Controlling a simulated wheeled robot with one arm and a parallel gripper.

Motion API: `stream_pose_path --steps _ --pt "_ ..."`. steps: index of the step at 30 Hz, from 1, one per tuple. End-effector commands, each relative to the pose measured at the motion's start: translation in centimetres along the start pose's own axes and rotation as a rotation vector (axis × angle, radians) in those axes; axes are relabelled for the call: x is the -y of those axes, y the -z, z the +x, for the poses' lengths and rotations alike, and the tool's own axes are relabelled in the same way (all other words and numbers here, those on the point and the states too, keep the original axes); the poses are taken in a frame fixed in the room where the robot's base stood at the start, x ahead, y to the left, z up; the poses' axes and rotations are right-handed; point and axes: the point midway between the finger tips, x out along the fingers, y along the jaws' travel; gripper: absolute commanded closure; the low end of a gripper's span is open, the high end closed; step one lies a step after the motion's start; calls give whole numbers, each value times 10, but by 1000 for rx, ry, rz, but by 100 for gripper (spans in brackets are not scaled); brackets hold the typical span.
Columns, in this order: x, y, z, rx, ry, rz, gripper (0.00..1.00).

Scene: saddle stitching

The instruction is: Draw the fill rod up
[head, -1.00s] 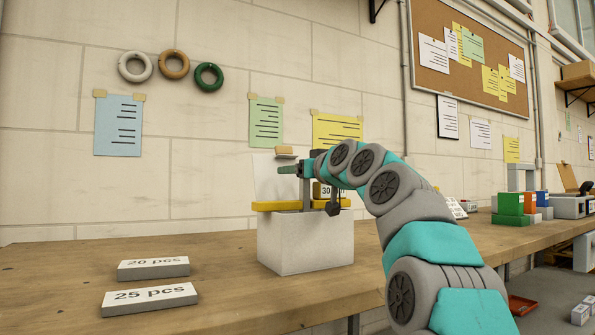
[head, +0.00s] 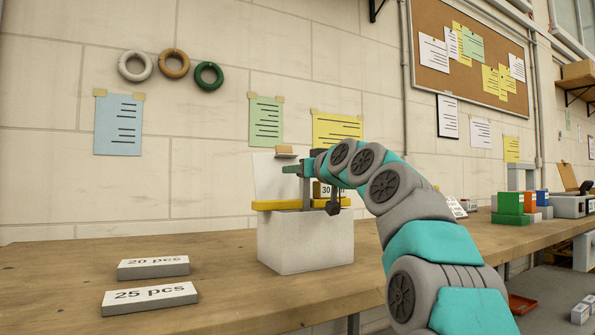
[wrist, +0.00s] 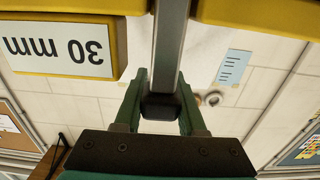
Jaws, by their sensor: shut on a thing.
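The fill rod is a grey bar that enters from the top of the wrist view (wrist: 169,45), ending in a dark block between my green fingers. My gripper (wrist: 160,98) is shut on this end. In the head view, my gripper (head: 291,169) is above a pale box-like stand (head: 305,245) with a yellow top bar (head: 275,205). A thin grey upright (head: 306,193) runs from the gripper down to the yellow bar. How deep the rod goes is hidden.
A yellow block with an upside-down "30 mm" label (wrist: 60,50) lies beside the rod in the wrist view. Labelled blocks, "20 pcs" (head: 153,268) and "25 pcs" (head: 150,298), lie on the wooden bench (head: 60,275). The bench left of the stand is otherwise clear.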

Motion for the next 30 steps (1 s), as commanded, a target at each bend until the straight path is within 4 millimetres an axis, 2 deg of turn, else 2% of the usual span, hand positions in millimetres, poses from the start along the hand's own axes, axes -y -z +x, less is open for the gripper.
stream_pose_path --steps 22,30 --pt "0 0 0 0 0 0 100" --pt "0 29 1 1 1 -1 100"
